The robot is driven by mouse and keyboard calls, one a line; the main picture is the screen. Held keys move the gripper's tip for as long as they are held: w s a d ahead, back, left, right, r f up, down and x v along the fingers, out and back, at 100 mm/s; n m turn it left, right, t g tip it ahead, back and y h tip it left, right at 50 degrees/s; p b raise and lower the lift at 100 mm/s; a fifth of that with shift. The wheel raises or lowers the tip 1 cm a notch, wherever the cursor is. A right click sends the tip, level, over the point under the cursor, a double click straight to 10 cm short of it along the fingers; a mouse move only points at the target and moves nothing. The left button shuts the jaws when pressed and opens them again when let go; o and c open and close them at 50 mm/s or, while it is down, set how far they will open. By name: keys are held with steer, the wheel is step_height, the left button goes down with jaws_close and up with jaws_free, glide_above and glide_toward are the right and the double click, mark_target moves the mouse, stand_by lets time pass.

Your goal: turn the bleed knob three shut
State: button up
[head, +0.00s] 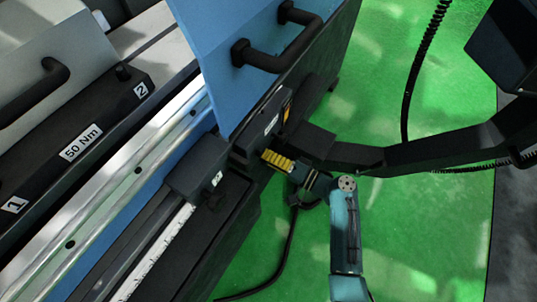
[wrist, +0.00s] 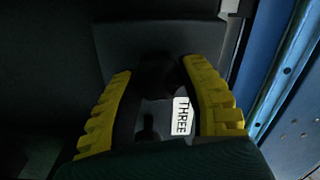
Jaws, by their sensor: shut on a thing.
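In the wrist view, my gripper (wrist: 158,72) has its two yellow ribbed fingers on either side of a dark knob (wrist: 156,76), shut on it. A white label reading THREE (wrist: 182,116) shows between the fingers, just nearer than the knob. The knob is dark and poorly lit, so its turn position cannot be read. In the head view, my gripper (head: 268,157) reaches from the right to the dark housing (head: 252,138) at the machine's front side. The knob is hidden there by the fingers and housing.
A blue door (head: 225,60) with a black handle (head: 275,42) stands above the housing. A black beam (head: 430,150) runs close beside my gripper, with coiled cables (head: 408,95) nearby. A dark block (head: 197,167) sits by a ruler scale. The green floor (head: 420,240) is mostly open.

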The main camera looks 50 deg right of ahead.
steer(key=shift+f+m, duration=0.1)
steer(key=shift+m, duration=0.4)
steer(key=o, duration=1.2)
steer(key=s+d, duration=0.2)
steer(key=s, duration=0.9)
steer(key=shift+s, duration=0.4)
steer(key=shift+d, duration=0.1)
